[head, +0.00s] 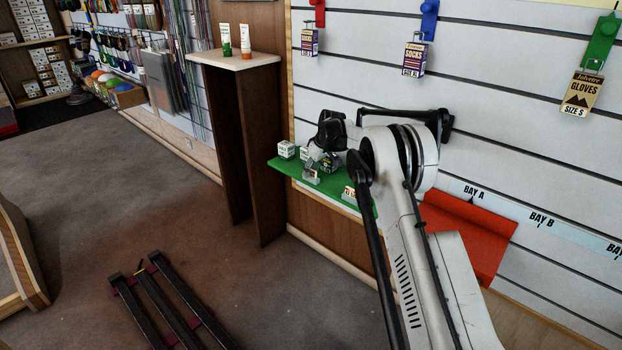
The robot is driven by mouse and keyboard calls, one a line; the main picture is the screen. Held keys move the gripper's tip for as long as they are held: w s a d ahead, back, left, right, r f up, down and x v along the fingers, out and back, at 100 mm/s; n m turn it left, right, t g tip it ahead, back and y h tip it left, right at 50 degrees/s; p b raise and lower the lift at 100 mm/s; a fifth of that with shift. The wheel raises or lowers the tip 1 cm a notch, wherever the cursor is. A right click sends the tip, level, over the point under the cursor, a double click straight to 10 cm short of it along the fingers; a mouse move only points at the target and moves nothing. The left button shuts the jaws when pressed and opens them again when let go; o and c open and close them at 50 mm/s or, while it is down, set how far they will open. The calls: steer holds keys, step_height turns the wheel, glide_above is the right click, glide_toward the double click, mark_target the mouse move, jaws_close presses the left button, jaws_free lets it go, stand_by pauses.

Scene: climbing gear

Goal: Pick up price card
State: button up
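My gripper (322,163) points down over the green shelf (278,163) on the slatted wall. Its fingers are small and dark here, and I cannot tell whether they are open or shut, or whether they hold anything. Small boxes stand around it, including a white box with green print (286,150) to its left. A small white and orange item (349,192) lies at the shelf's right part, partly behind my arm. I cannot make out for certain which item is the price card. My arm hides the shelf's right end.
Packs hang above on the wall: socks (414,60), more socks (309,42) and gloves (581,93). A red shelf (468,232) lies to the right under bay labels. A brown pedestal (233,63) with two tubes stands left. The floor between is clear.

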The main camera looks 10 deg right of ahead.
steer(key=shift+r, duration=0.1)
steer(key=shift+c, duration=0.4)
jaws_close()
